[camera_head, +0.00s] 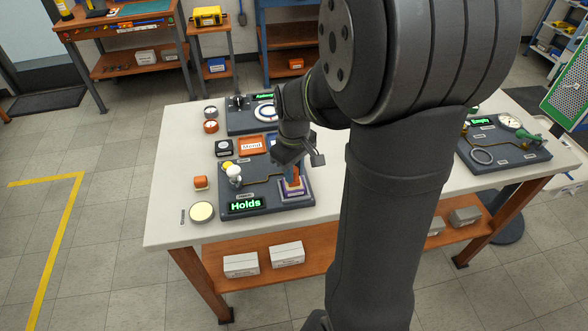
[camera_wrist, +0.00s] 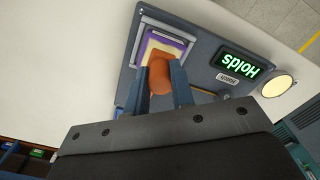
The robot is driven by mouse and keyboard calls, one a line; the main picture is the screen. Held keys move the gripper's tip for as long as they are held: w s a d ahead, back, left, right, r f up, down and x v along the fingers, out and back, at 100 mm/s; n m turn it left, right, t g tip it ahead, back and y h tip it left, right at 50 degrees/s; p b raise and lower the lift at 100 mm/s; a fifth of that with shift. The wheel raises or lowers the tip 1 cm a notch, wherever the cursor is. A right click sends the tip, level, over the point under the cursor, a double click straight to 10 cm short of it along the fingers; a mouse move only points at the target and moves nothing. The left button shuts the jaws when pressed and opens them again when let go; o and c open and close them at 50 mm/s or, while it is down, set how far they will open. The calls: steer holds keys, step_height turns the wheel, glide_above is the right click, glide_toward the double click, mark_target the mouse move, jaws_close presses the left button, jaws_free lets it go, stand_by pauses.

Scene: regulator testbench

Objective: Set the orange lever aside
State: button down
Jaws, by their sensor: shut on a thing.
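The orange lever (camera_wrist: 160,74) is between the two blue fingers of my gripper (camera_wrist: 160,85) in the wrist view. The fingers are closed on its sides. Its lower end is over or on a purple and cream pad (camera_wrist: 153,45) in a grey frame on the bench unit; I cannot tell whether it touches. In the head view, my gripper (camera_head: 291,172) points down at the front right of that unit, and the lever (camera_head: 294,183) shows partly, with the purple pad (camera_head: 292,192) under it.
The unit's green display (camera_head: 245,205) reads "Holds". A pale round disc (camera_head: 202,211) and an orange cylinder (camera_head: 200,183) are at its left. An orange tray marked "Mend" (camera_head: 251,145) lies behind. The white table (camera_head: 170,228) has bare room at the front left. My arm hides the middle.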

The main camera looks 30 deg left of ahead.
steer(key=shift+a, duration=0.1)
steer(key=s+a+m, duration=0.1)
steer(key=m, duration=0.1)
steer(key=s+a+m, duration=0.1)
steer(key=m, duration=0.1)
steer(key=shift+a, duration=0.35)
steer(key=shift+s+a+m, duration=0.25)
steer(key=shift+a+m, duration=0.5)
steer(key=shift+m, duration=0.25)
steer(key=a+m, duration=0.3)
steer(key=shift+s+m, duration=0.15)
steer(key=shift+m, duration=0.15)
steer(key=shift+a+m, duration=0.7)
steer(key=shift+m, duration=0.2)
steer(key=a+m, duration=0.1)
steer(key=w+a+m, duration=0.1)
steer(key=shift+m, duration=0.4)
steer(key=shift+w+a+m, duration=0.45)
steer(key=shift+a+m, duration=0.2)
steer(key=shift+m, duration=0.35)
steer(key=shift+w+a+m, duration=0.45)
steer(key=shift+a+m, duration=0.2)
steer(key=shift+m, duration=0.35)
steer(key=c, duration=1.2)
jaws_free()
steer(key=shift+c, duration=0.2)
